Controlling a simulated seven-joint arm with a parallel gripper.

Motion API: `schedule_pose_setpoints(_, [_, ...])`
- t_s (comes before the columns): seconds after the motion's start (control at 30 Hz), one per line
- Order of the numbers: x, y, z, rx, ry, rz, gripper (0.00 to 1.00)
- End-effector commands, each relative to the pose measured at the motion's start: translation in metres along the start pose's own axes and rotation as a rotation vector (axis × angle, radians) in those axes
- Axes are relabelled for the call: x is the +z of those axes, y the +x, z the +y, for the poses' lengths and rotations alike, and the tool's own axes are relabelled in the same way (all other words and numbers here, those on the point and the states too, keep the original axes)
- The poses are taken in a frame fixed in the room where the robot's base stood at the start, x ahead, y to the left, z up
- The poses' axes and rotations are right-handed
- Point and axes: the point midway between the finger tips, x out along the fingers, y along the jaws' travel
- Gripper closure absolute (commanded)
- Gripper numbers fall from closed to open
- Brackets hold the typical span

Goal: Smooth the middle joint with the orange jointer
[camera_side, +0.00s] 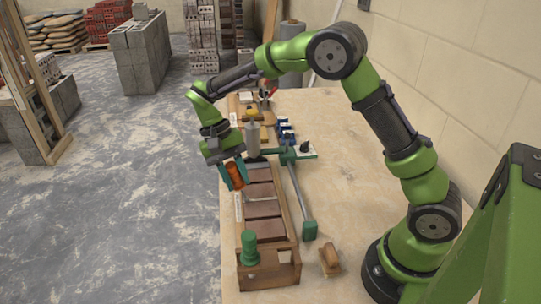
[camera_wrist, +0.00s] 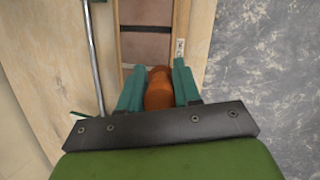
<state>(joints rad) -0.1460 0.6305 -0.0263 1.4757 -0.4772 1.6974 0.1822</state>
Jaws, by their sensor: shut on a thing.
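My gripper (camera_side: 233,176) is shut on the orange jointer (camera_side: 237,182), at the left edge of the brick row near its far part. In the wrist view the orange jointer (camera_wrist: 158,90) sits between the teal fingers of my gripper (camera_wrist: 158,86). Its lower end is hidden there. The reddish-brown bricks (camera_side: 264,208) lie in a row in a wooden frame (camera_side: 287,215), with joints between them. In the wrist view, a dark joint (camera_wrist: 146,30) crosses between two bricks. I cannot tell whether the jointer touches a joint.
A clamp with a grey bar (camera_side: 299,199) runs along the right of the frame. A green knob (camera_side: 249,246) stands at its near end. A wooden-handled tool (camera_side: 330,260) lies at the near right. Blue items (camera_side: 286,130) stand behind. The table (camera_side: 350,185) is clear to the right.

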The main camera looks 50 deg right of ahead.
Motion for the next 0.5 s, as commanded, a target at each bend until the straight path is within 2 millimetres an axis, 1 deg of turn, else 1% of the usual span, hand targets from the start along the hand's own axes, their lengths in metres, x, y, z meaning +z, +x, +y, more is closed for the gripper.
schedule_pose_setpoints(0.17, [-0.0002,-0.0017,-0.0030,0.000,0.001,0.000,1.00])
schedule_pose_setpoints(0.5, [0.0001,-0.0007,0.0001,0.000,0.002,0.000,1.00])
